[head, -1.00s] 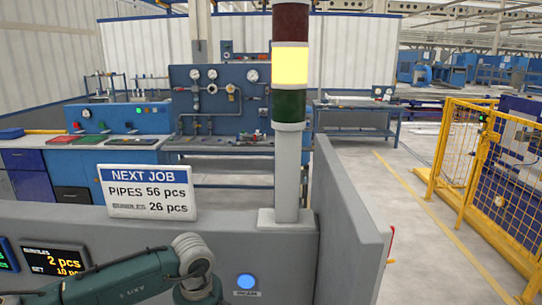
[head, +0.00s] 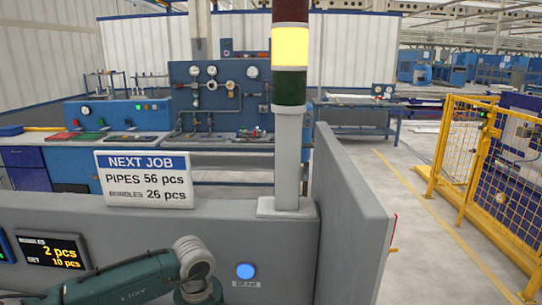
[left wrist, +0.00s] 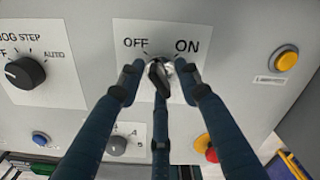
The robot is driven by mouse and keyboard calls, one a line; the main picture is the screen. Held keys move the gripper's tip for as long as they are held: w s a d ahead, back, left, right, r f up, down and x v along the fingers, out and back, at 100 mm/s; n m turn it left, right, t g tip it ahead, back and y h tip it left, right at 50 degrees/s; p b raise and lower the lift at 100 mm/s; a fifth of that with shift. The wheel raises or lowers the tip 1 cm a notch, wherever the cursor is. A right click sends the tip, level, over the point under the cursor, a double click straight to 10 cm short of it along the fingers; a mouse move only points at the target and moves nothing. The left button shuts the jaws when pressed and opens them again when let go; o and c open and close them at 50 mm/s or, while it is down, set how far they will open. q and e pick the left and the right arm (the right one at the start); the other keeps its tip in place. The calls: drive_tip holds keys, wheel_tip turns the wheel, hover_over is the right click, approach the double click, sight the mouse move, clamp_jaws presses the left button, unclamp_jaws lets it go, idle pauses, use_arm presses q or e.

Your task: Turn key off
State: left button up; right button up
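The key switch (left wrist: 160,73) sits on a white plate in the left wrist view, below the printed words OFF and ON. It has a metal collar and a dark key, and its exact turn angle is hard to read. My left gripper (left wrist: 159,70) has its three dark blue fingers spread around the key, with gaps at the left and right tips. The lower finger overlaps the key, and I cannot tell whether it touches. In the head view only my left arm shows at the bottom left, with its gripper out of the picture. My right gripper is not in view.
A black selector knob (left wrist: 25,73) is left of the key. A yellow button (left wrist: 285,61) is at the right, and a red button (left wrist: 211,154) lies below. The head view shows a NEXT JOB sign (head: 147,179), a blue button (head: 245,271) and a lit yellow signal lamp (head: 290,45).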

use_arm(q)
drive_tip(key=shift+f, duration=0.35)
idle(0.5)
clamp_jaws()
